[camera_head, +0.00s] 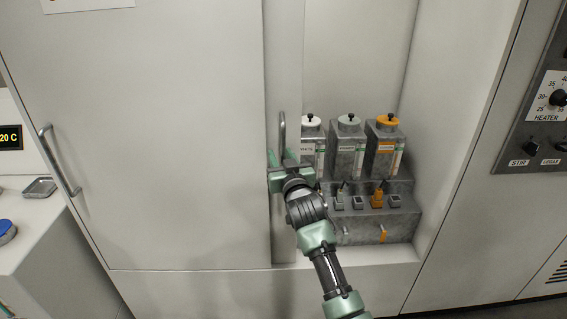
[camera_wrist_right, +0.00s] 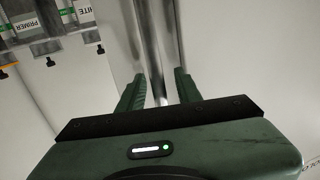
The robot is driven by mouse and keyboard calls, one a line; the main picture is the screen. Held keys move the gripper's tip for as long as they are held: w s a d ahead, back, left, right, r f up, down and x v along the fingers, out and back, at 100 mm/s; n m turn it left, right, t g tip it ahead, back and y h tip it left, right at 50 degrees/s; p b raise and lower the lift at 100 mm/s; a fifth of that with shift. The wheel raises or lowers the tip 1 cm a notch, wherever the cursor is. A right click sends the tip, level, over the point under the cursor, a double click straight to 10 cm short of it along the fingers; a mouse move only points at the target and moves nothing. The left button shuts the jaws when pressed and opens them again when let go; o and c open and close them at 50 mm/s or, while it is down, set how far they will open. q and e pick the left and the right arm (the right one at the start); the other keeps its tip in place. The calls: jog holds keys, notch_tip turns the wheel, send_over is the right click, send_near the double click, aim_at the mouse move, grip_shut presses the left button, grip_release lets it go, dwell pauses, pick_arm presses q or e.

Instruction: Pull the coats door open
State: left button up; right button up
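The coats door seems to be the pale panel with a vertical metal bar handle (camera_head: 283,128), at the left edge of a recess. Coat canisters show beside it, with white, grey and orange caps. My right gripper (camera_head: 284,172) is at the lower part of this handle. In the right wrist view the handle bar (camera_wrist_right: 153,45) runs down between the two green fingers (camera_wrist_right: 157,88). The fingers stand apart, and I cannot tell whether either touches the bar. The head view shows the recess beside the handle uncovered. My left gripper is not in view.
A large white panel (camera_head: 160,140) fills the left, with a curved handle (camera_head: 60,160) at its left edge. The canisters (camera_head: 347,150) stand on a grey stepped rack (camera_head: 395,228) close to my right arm. A heater control panel (camera_head: 535,110) is at the right.

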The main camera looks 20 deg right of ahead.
jog(key=s+b, duration=0.1)
jog(key=s, duration=0.6)
jog(key=shift+a, duration=0.2)
